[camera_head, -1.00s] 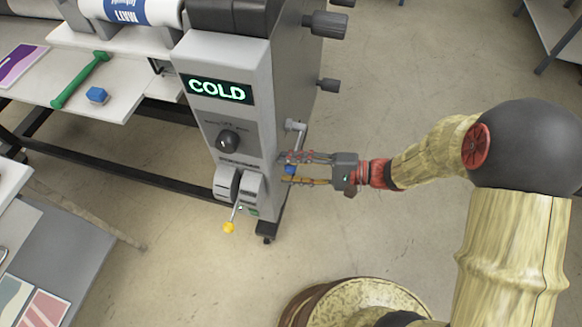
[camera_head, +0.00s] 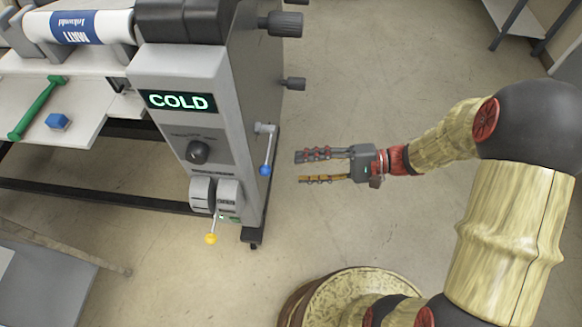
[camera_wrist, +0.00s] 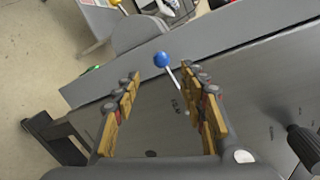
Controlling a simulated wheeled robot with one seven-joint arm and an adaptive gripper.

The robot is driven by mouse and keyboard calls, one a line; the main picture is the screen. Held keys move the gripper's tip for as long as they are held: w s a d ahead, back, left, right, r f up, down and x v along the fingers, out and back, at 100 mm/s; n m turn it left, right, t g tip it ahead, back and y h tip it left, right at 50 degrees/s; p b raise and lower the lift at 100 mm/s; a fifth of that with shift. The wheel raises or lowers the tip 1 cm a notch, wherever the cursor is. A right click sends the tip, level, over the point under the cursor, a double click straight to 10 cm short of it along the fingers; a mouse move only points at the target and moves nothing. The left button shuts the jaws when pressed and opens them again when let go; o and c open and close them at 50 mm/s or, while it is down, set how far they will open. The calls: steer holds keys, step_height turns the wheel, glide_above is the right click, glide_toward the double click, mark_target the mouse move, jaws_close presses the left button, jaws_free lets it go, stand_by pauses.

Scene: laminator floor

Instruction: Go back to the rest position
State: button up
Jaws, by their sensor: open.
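My gripper (camera_head: 308,168) is open and empty in the head view. It hangs in free air to the right of the laminator's control column (camera_head: 190,110). A lever with a blue ball knob (camera_head: 265,170) sticks out from the column's right side, just left of my fingertips and apart from them. In the wrist view my gripper (camera_wrist: 160,95) shows its two fingers spread wide. The blue knob (camera_wrist: 162,60) lies beyond and between the fingertips, with nothing held.
The column's display (camera_head: 180,102) reads COLD. A second lever with a yellow knob (camera_head: 211,239) sits low on the column's front.

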steer(key=shift+d+r, duration=0.1)
steer(key=shift+d, duration=0.4)
steer(key=s+d+f+m+g+h, duration=0.2)
steer(key=s+f+h, duration=0.1)
steer(key=s+f, duration=0.25)
steer(key=s+d+r+n+h, duration=0.1)
steer(key=s+d+n+h, duration=0.1)
steer(key=s+d+h, duration=0.35)
steer(key=d+r+n+t+h, duration=0.2)
steer(key=d+r+t+h, duration=0.2)
steer(key=r, duration=0.5)
steer(key=d+r+n+t+h, duration=0.2)
steer(key=d+r+t+h, duration=0.1)
steer(key=r, duration=0.7)
steer(key=shift+w+d+t+h, duration=0.35)
steer(key=shift+w+t, duration=0.1)
steer(key=shift+t, duration=0.15)
